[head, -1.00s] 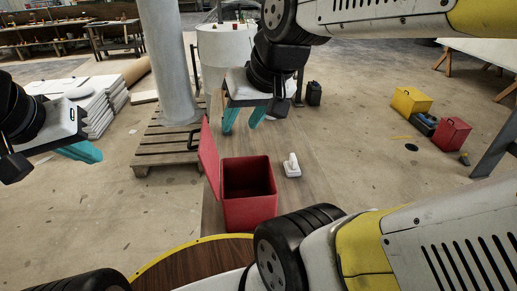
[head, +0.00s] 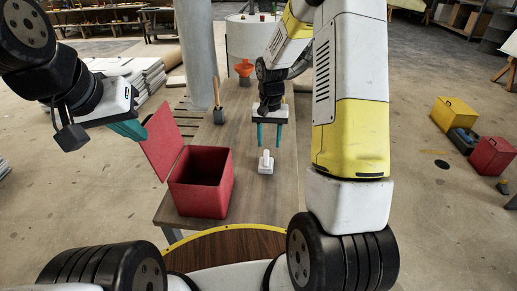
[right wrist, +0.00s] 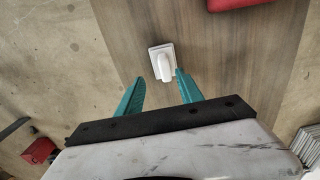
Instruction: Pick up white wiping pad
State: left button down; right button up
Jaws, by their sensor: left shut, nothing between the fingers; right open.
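The white wiping pad (head: 266,163) lies on the wooden table, a flat base with an upright handle on top. It also shows in the right wrist view (right wrist: 162,62), beyond the fingertips. My right gripper (head: 269,146) is open and empty, its teal fingers pointing down above and just behind the pad in the head view. In the right wrist view the fingers (right wrist: 158,77) are spread apart, with the pad ahead of them, nearer the right finger. My left gripper (head: 138,133) is shut and empty, held off to the left, away from the table.
An open red box (head: 203,183) with its lid raised stands on the table (head: 245,190), left of the pad. A holder with a wooden-handled tool (head: 218,115) and an orange funnel-like object (head: 244,68) stand farther back. The table around the pad is clear.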

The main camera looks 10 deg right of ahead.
aim_at(266, 154)
jog(key=f, duration=0.8)
jog(key=shift+w+a, duration=0.2)
jog(key=shift+a, duration=0.2)
grip_shut()
